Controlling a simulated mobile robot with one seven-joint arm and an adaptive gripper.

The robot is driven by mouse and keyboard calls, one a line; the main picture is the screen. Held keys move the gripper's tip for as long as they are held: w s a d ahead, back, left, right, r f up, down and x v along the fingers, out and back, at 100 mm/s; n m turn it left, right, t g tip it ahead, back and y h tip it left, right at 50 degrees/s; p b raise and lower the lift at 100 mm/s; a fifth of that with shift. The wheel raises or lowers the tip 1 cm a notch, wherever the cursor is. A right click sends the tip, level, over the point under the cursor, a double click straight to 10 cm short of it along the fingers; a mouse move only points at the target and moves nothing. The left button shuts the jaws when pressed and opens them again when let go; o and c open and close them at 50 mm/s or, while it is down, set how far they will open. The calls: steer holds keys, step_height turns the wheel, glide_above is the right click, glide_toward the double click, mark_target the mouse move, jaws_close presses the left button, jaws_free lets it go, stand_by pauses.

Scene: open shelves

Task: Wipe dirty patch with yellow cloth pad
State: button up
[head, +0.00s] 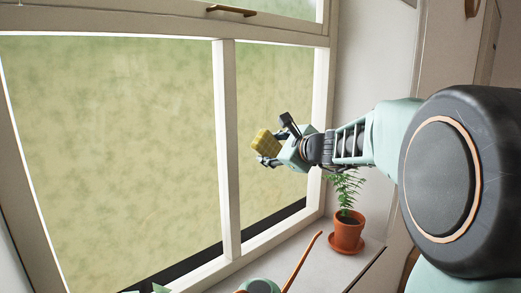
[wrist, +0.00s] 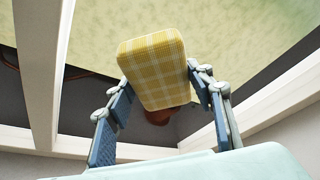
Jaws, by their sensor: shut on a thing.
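The yellow cloth pad (head: 265,143) is a thick block with a white check pattern, plain to see in the wrist view (wrist: 153,66). My gripper (head: 274,140) is shut on it, with one finger on each side. The pad is held up in front of the narrow right window pane (head: 270,90), just right of the upright bar. I cannot tell whether it touches the glass. Both panes look blotchy yellow-green, and I cannot make out a separate dirty patch; the wide left pane (head: 115,140) looks the same.
A white upright bar (head: 228,150) divides the panes. A potted fern (head: 347,233) stands on the sill (head: 325,262) below my arm. A watering can (head: 262,286) with a long orange spout is at the bottom edge. A brass handle (head: 231,10) is on the upper frame.

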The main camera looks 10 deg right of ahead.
mark_target(261, 152)
steer(key=shift+w+d+p, duration=0.2)
steer(key=shift+w+d, duration=0.5)
steer(key=shift+d, duration=0.3)
steer(key=shift+w+d+p, duration=0.15)
steer(key=shift+w+d, duration=0.55)
steer(key=shift+d, duration=0.35)
steer(key=shift+w+d+p, duration=0.2)
steer(key=shift+w+d, duration=0.5)
steer(key=shift+d, duration=0.3)
steer(key=shift+b, duration=0.3)
steer(key=shift+a, duration=0.1)
steer(key=shift+s+a+b, duration=0.5)
steer(key=shift+s+a, duration=0.05)
steer(key=shift+a, duration=0.25)
steer(key=shift+s+a+b, duration=0.45)
steer(key=shift+s+a, duration=0.05)
steer(key=shift+a, duration=0.25)
steer(key=shift+s+a+b, duration=0.5)
steer(key=shift+s+a, duration=0.05)
steer(key=shift+a, duration=0.25)
steer(key=shift+s+a+b, duration=0.25)
steer(key=shift+s+a, duration=0.3)
steer(key=shift+a, duration=0.25)
steer(key=shift+s+a+b, duration=0.3)
steer(key=shift+s+a, duration=0.25)
steer(key=shift+a, duration=0.2)
steer(key=shift+s+a+b, duration=0.25)
steer(key=shift+s+a, duration=0.3)
steer(key=shift+a, duration=0.25)
steer(key=shift+d, duration=0.15)
